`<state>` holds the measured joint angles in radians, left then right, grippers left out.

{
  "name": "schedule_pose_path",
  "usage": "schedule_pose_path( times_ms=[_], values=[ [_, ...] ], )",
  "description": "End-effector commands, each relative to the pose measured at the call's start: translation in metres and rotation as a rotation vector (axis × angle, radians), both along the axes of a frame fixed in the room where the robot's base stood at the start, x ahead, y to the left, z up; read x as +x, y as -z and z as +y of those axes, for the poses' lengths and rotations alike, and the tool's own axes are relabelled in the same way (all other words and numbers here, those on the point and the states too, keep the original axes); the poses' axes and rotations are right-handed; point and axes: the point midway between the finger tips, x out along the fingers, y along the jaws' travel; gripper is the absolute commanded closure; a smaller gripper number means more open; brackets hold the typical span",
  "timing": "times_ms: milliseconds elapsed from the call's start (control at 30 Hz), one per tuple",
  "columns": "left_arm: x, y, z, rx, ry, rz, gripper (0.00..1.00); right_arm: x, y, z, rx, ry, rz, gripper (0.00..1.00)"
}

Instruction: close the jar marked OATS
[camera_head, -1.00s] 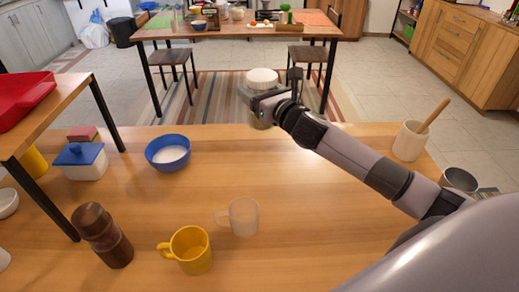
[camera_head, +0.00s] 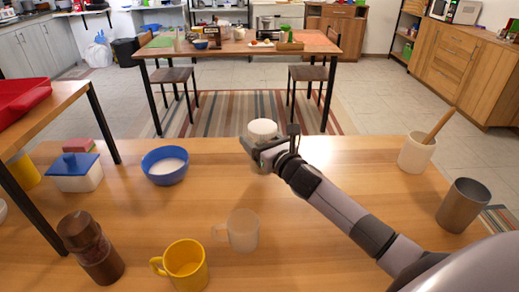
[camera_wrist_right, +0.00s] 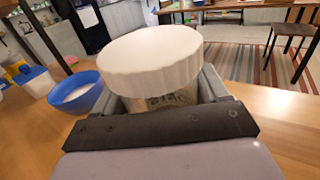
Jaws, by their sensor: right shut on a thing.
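A jar (camera_head: 262,164) with a broad white ribbed lid (camera_head: 262,129) is at the far side of the wooden table. My right gripper (camera_head: 265,152) is shut on the jar's body, just below the lid. In the right wrist view the white lid (camera_wrist_right: 150,60) sits over the jar's mouth, and the jar (camera_wrist_right: 170,101) shows dark lettering between the fingers, too hidden to read surely. I cannot tell whether the lid is fully seated, nor whether the jar's base touches the table. My left gripper is out of view.
A blue bowl (camera_head: 165,165), lidded white box (camera_head: 76,172), brown grinder (camera_head: 90,248), yellow mug (camera_head: 185,265) and clear mug (camera_head: 242,231) stand on the table (camera_head: 310,250). At right are a utensil pot (camera_head: 416,154) and metal cup (camera_head: 463,205). The table around the jar is clear.

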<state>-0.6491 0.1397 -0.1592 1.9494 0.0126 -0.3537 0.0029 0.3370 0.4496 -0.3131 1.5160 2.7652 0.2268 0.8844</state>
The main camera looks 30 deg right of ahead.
Motion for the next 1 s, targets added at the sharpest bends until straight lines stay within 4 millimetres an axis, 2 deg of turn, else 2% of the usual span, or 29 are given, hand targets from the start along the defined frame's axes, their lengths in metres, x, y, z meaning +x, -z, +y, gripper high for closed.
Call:
schedule_pose_path(
  times_ms=[33, 167, 567, 600, 667, 1000],
  values=[
    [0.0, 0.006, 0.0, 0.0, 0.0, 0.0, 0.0, 0.0, 0.013, 0.001, 0.003, 0.0, 0.002, 1.0],
    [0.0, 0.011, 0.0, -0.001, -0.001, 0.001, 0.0, 0.0, 0.029, 0.001, 0.003, 0.0, 0.0, 1.0],
    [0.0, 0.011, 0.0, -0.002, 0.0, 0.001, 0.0, 0.0, 0.033, 0.0, 0.0, -0.001, -0.001, 1.0],
    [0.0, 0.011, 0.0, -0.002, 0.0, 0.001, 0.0, 0.0, 0.034, 0.0, 0.0, 0.0, 0.001, 0.2],
    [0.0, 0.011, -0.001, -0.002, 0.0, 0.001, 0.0, 0.0, 0.033, 0.0, 0.0, 0.0, 0.001, 0.01],
    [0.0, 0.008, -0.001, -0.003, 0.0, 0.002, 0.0, 0.0, 0.03, 0.0, -0.001, -0.001, 0.001, 0.01]
  ],
)
